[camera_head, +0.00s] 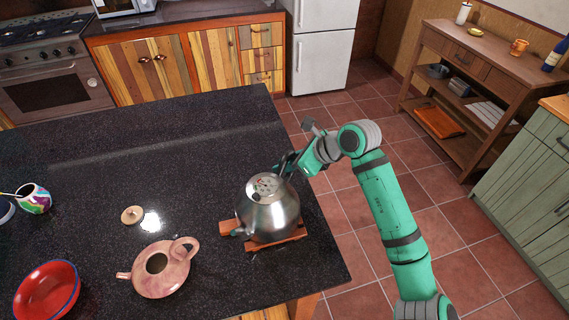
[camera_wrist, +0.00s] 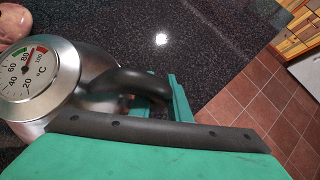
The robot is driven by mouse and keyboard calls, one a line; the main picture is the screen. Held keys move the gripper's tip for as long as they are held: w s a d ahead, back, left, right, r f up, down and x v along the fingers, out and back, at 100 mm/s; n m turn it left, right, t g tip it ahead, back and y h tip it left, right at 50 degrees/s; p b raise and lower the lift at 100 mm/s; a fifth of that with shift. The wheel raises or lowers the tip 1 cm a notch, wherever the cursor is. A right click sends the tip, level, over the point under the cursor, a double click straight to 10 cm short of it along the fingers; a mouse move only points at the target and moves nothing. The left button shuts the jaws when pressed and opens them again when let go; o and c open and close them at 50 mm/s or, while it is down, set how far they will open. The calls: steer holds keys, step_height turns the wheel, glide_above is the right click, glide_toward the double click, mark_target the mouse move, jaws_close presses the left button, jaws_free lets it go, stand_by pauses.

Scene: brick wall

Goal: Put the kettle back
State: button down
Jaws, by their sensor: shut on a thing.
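A silver kettle (camera_head: 268,213) with a temperature dial on its lid is upright over a reddish-brown wooden trivet (camera_head: 291,242) near the right edge of the dark counter. I cannot tell whether its base touches the trivet. My gripper (camera_head: 287,164) is at the kettle's far side, shut on its black handle. In the wrist view the kettle (camera_wrist: 92,66) is at the left, and its curved black handle (camera_wrist: 130,80) runs between the fingers of my gripper (camera_wrist: 165,100). The kettle hides most of the trivet.
A pink teapot (camera_head: 158,277) without its lid stands left of the kettle; a small round lid (camera_head: 132,215) lies nearby. A red bowl (camera_head: 47,290) and a colourful cup (camera_head: 34,198) are farther left. The back of the counter (camera_head: 180,135) is clear.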

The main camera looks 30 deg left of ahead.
steer(key=c, duration=1.7)
jaws_free()
steer(key=shift+o, duration=0.2)
steer(key=v, duration=1.2)
steer(key=shift+s, duration=0.1)
